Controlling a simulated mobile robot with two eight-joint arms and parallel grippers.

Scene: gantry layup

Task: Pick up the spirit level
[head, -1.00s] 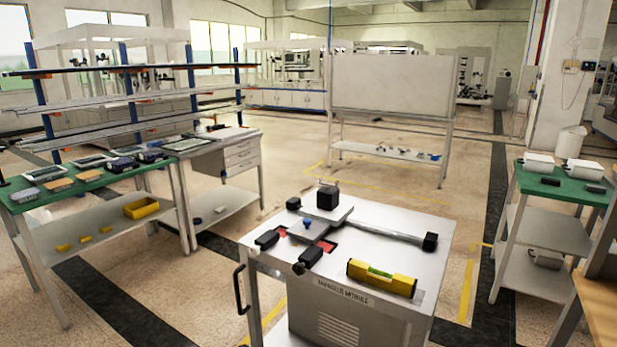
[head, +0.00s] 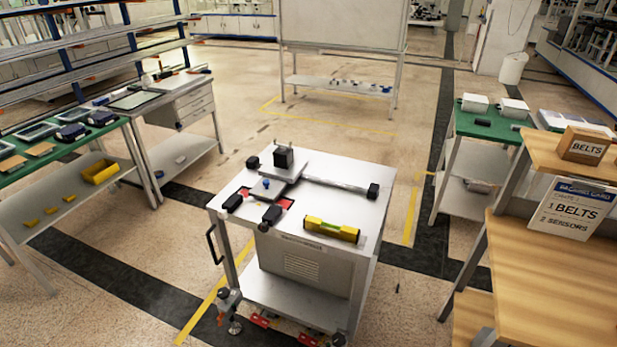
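The spirit level (head: 331,230) is a yellow bar with a greenish vial in its middle and dark ends. It lies flat near the front right edge of the grey metal cart's top (head: 345,205), with nothing resting on it. Neither of my grippers can be made out in the head view, so nothing of mine is seen touching the level.
A metal fixture with a black block (head: 284,157) and a long bar (head: 335,186) lies behind the level. A wooden bench (head: 530,270) with a belts box (head: 583,145) stands right. Green-topped tables (head: 475,128) flank the cart. Open floor (head: 405,305) lies between cart and bench.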

